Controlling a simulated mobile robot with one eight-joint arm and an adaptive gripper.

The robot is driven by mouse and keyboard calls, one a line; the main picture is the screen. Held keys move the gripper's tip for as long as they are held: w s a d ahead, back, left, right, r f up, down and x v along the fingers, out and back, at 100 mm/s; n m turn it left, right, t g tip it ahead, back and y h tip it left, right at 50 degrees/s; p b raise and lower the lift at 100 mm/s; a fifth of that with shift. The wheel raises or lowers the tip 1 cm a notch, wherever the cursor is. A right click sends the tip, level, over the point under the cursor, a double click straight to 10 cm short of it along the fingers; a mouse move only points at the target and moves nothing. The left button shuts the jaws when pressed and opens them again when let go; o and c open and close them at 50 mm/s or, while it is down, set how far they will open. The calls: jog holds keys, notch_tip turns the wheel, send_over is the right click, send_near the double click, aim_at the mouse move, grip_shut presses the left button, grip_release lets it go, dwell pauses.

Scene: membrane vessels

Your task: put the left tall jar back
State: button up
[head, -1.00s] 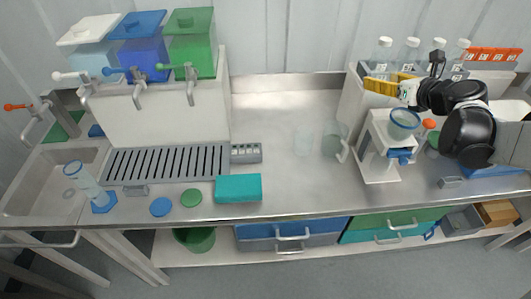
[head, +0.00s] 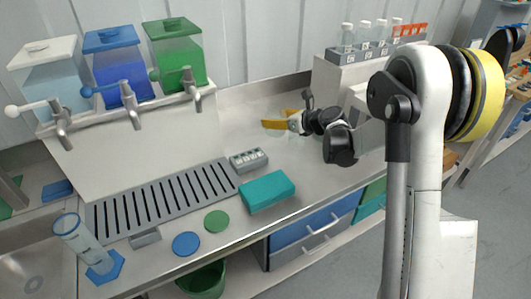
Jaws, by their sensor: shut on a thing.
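My gripper (head: 272,124), with yellow fingers, is over the middle of the steel bench, behind the grey block. It is shut on what looks like a clear tall jar (head: 264,136). The jar is so see-through that its outline is faint, and I cannot tell whether its foot touches the bench. The second clear jar cannot be made out; my arm covers part of that area. Another clear cylinder (head: 75,238) stands on a blue hexagonal base at the front left.
A grey block (head: 248,160) and a teal box (head: 266,191) lie in front of my gripper. A slotted drain grate (head: 165,199) lies left, below three tanks with taps. Several capped bottles (head: 364,35) stand on the back-right ledge. My arm hides much of the right side.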

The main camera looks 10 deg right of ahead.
aim_at(276, 130)
jog(key=f+b, duration=0.1)
jog(key=f, duration=0.1)
jog(key=f+b, duration=0.1)
jog(key=f, duration=0.2)
jog(key=shift+w+d+f, duration=0.1)
jog(key=shift+d, duration=0.1)
jog(key=shift+f+b, duration=0.7)
jog(key=shift+f, duration=1.15)
jog(key=shift+f, duration=0.2)
jog(key=o, duration=1)
jog(key=shift+r, duration=0.15)
